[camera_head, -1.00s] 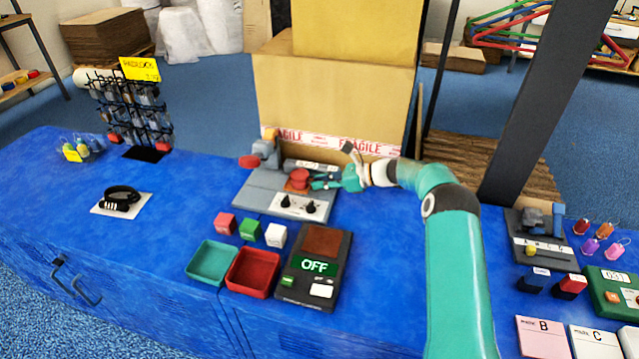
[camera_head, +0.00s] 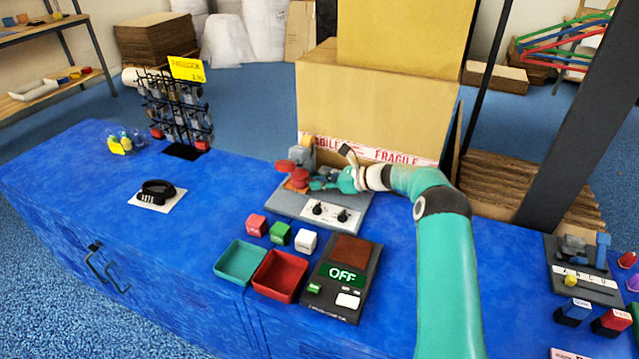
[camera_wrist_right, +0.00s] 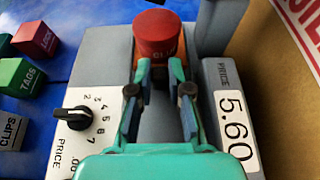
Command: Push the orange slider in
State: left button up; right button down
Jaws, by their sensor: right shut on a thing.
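The orange slider (camera_head: 291,186) sits on top of the grey device (camera_head: 290,204), under a red round cap (camera_head: 300,175). The cap is near a second red disc (camera_head: 284,166) at the device's left end. In the right wrist view the red cap (camera_wrist_right: 158,34) hides much of the slider (camera_wrist_right: 181,48). My right gripper (camera_head: 322,184) reaches in from the right. Its fingers (camera_wrist_right: 160,75) are closed at the slider, just below the cap; the exact contact is partly hidden. My left gripper is not in view.
The device has two black dials (camera_head: 329,211) and a 5.60 price label (camera_wrist_right: 236,125). Red, green and white cubes (camera_head: 280,233), two trays (camera_head: 241,262) and an OFF scale (camera_head: 341,275) stand in front. A large carton (camera_head: 370,105) is close behind.

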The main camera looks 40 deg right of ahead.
jog(key=shift+w+r, duration=0.15)
jog(key=shift+r, duration=0.05)
jog(key=c, duration=1.1)
grip_release()
jog(key=shift+w+a+f, duration=0.15)
jog(key=shift+w, duration=0.05)
jog(key=shift+s, duration=0.15)
jog(key=v, duration=1.2)
jog(key=shift+f, duration=0.1)
